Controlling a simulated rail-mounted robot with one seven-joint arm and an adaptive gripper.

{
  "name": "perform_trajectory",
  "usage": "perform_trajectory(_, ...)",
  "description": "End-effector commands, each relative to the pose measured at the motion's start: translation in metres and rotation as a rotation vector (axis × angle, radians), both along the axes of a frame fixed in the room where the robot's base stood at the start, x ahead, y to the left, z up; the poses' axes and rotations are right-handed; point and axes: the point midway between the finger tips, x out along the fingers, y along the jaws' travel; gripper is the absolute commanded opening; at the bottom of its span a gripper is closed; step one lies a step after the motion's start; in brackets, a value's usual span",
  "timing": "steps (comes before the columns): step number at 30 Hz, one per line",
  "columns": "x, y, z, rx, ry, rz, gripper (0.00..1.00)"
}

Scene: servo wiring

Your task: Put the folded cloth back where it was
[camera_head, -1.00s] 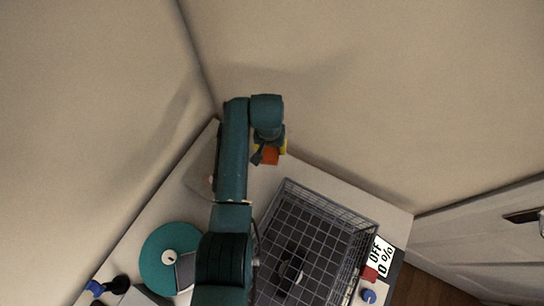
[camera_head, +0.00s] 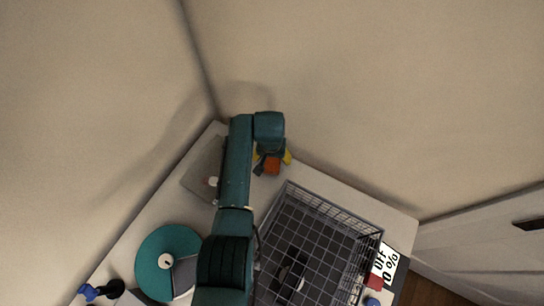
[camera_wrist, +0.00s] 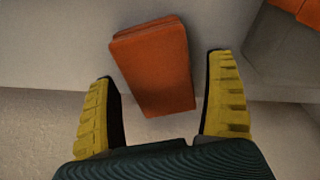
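The folded cloth (camera_wrist: 155,65) is an orange, layered rectangle in the wrist view, slightly tilted. It also shows as a small orange patch under my wrist in the head view (camera_head: 272,165), near the table's back corner. My gripper (camera_wrist: 160,85) has yellow ridged fingers, spread apart on either side of the cloth's lower end. A gap shows between the cloth and each finger, so the gripper is open. It also shows in the head view (camera_head: 271,160). I cannot tell whether the cloth rests fully on the table.
Another orange thing (camera_wrist: 296,10) is cut off at the wrist view's upper right. A wire basket (camera_head: 330,215) with a dark object inside stands right of my arm. A teal disc (camera_head: 155,255), a grey plate (camera_head: 203,172) and a sign (camera_head: 384,262) lie on the table (camera_head: 140,225). Walls rise behind.

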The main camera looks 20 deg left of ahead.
Motion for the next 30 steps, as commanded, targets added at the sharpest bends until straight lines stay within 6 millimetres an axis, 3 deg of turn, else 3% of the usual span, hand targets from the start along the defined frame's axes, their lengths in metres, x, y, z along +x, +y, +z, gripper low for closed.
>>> perform_trajectory(8, 0.000, 0.000, 0.011, 0.001, -0.002, 0.000, 0.86)
perform_trajectory(21, -0.012, -0.003, 0.109, 0.001, -0.002, 0.000, 0.86)
perform_trajectory(30, -0.014, -0.004, 0.123, 0.000, 0.001, 0.000, 0.86)
